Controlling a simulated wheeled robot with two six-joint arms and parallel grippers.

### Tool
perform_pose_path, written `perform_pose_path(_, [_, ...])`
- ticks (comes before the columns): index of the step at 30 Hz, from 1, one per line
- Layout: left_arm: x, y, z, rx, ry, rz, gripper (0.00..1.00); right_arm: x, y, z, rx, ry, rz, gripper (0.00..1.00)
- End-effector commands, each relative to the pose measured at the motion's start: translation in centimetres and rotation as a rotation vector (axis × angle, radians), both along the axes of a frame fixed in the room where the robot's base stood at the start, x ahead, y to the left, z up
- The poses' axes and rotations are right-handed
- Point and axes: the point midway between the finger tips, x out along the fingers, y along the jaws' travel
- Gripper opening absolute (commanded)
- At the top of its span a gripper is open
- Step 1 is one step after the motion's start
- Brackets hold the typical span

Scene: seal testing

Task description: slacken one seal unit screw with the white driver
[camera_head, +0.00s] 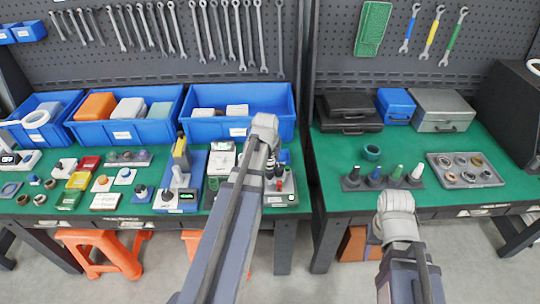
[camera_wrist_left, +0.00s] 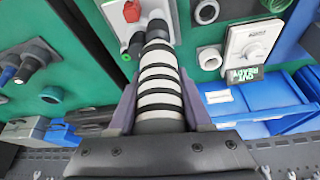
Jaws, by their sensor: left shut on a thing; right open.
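My left gripper (camera_wrist_left: 159,110) is shut on the white driver (camera_wrist_left: 160,95), a white handle with black rings. The driver's dark tip end points at a light grey unit (camera_wrist_left: 120,25) with a red block (camera_wrist_left: 132,11) and dark round parts. I cannot tell whether the tip touches a screw.
A white unit with a display (camera_wrist_left: 246,48) stands beside the driver. Blue bins (camera_head: 240,97) line the back. On the right bench are a teal ring (camera_head: 372,152), cone-shaped pieces (camera_head: 375,179), a grey tray of rings (camera_head: 480,183) and cases (camera_head: 442,108).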

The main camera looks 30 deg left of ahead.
Motion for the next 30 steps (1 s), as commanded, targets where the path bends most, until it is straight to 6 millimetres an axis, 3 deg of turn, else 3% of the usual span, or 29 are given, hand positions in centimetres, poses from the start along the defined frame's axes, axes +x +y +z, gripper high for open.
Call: perform_pose_path(30, [0.01, 0.01, -1.01, 0.0, -0.001, 0.0, 0.0, 0.0, 0.0, -1.02, 0.0, 0.0, 0.0, 0.5])
